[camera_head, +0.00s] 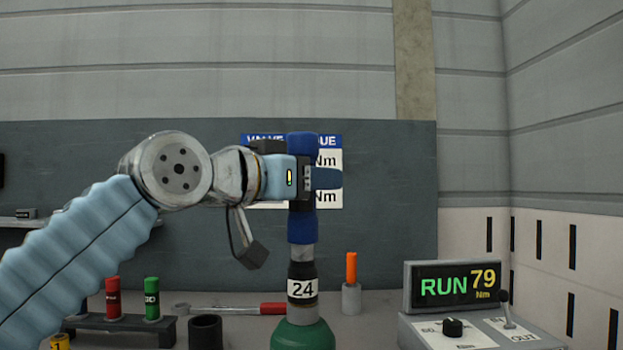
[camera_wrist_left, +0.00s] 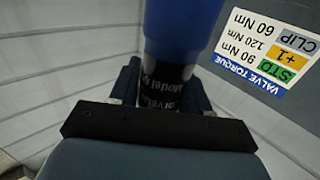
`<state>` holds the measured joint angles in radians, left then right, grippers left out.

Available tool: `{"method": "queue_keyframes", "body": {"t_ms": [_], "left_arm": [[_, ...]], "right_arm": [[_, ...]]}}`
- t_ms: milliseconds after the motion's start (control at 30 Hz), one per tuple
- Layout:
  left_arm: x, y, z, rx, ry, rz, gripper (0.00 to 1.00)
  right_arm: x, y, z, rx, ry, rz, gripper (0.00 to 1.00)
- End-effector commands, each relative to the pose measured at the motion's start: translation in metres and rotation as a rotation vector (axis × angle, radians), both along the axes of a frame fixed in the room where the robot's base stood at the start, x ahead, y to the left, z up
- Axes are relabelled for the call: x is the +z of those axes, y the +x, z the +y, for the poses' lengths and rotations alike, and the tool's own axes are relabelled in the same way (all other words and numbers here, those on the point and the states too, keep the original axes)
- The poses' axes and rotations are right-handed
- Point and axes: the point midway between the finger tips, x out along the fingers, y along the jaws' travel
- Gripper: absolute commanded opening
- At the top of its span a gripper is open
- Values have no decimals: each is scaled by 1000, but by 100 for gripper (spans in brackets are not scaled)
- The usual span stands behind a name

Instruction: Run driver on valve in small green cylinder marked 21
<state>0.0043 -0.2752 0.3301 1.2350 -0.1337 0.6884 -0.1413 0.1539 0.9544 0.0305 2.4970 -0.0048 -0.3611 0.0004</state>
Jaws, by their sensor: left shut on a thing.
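My left gripper (camera_head: 310,178) comes in from the left and is shut on a blue upright driver (camera_head: 302,228). The driver appears to meet the neck; the exact contact is unclear. In the left wrist view the driver (camera_wrist_left: 180,30) rises between my fingers, with a black lettered collar. My right gripper is not in view.
A control box (camera_head: 470,330) with a lever stands at right; its display (camera_head: 467,286) reads RUN 79 Nm. An orange stick (camera_head: 351,267) stands in a grey holder. Red (camera_head: 113,300) and green (camera_head: 152,299) tubes stand in a rack. A red-handled tool (camera_head: 272,309) lies behind. A torque chart (camera_wrist_left: 262,45) hangs behind.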

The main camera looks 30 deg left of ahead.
Motion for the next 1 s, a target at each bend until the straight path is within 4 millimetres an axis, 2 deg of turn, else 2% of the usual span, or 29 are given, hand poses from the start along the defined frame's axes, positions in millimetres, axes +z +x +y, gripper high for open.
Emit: {"method": "queue_keyframes", "body": {"t_ms": [267, 533, 1000], "left_arm": [[0, 1, 0, -1, 1, 3, 0], [25, 0, 0, -1, 0, -1, 0], [58, 0, -1, -1, 0, -4, 0]], "right_arm": [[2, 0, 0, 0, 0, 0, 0], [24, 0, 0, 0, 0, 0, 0], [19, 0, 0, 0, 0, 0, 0]]}}
